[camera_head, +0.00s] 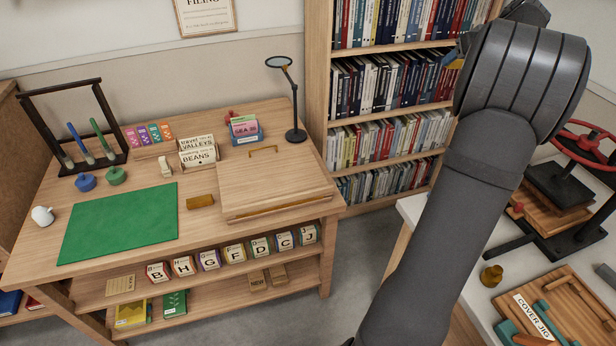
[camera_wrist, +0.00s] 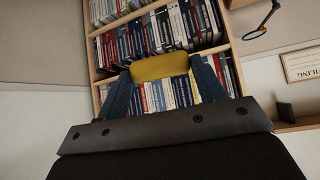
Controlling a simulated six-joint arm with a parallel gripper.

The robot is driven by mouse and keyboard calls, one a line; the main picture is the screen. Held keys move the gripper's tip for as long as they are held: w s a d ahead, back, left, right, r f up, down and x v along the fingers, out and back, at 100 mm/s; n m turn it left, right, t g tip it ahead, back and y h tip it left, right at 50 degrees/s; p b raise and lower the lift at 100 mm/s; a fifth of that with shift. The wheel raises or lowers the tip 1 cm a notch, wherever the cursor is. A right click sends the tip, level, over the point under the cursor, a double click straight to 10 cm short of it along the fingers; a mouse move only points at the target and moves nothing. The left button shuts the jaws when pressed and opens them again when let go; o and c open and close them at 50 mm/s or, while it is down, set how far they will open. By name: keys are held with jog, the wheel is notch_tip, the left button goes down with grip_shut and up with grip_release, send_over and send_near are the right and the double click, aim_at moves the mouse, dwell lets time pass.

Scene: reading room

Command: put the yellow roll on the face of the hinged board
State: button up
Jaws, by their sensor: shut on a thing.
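My gripper (camera_wrist: 163,82) is shut on the yellow roll (camera_wrist: 160,67), which sits between its two blue fingers in the wrist view. In the head view the gripper is raised in front of the bookcase at the upper right, mostly hidden behind my arm. Only a sliver of the roll (camera_head: 455,64) shows there. The hinged board (camera_head: 270,178) is a light wooden panel on the right of the wooden desk, with a handle at its back and a ledge along its front. Its face looks bare. The gripper is well apart from it.
A small ochre block (camera_head: 200,201) lies left of the board, beside a green mat (camera_head: 120,222). A magnifier lamp (camera_head: 291,100) and card holders (camera_head: 198,151) stand behind the board. The bookcase (camera_head: 318,70) rises behind. A white table (camera_head: 413,207) with a press is at right.

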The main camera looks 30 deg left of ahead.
jog(key=s+a+n+g+y, duration=0.1)
jog(key=s+a+n, duration=0.1)
jog(key=s+a, duration=0.65)
jog(key=s+a+n+g+y, duration=0.1)
jog(key=s+a+n+g, duration=0.15)
jog(key=a, duration=1.05)
jog(key=s+a+n+y, duration=0.1)
jog(key=s+a+n, duration=0.1)
jog(key=s+a, duration=0.65)
notch_tip(320, 180, down, 27)
jog(key=w+a, duration=0.2)
jog(key=a, duration=0.1)
jog(key=a+f, duration=0.2)
jog(key=a, duration=0.1)
jog(key=s+a+f, duration=0.1)
jog(key=a+f, duration=0.1)
jog(key=a, duration=0.2)
jog(key=a+f, duration=0.3)
jog(key=a, duration=0.1)
jog(key=shift+s, duration=0.2)
jog(key=shift+a+f, duration=0.15)
jog(key=shift+f, duration=2)
jog(key=shift+f, duration=0.15)
jog(key=o, duration=1.1)
jog(key=shift+c, duration=0.2)
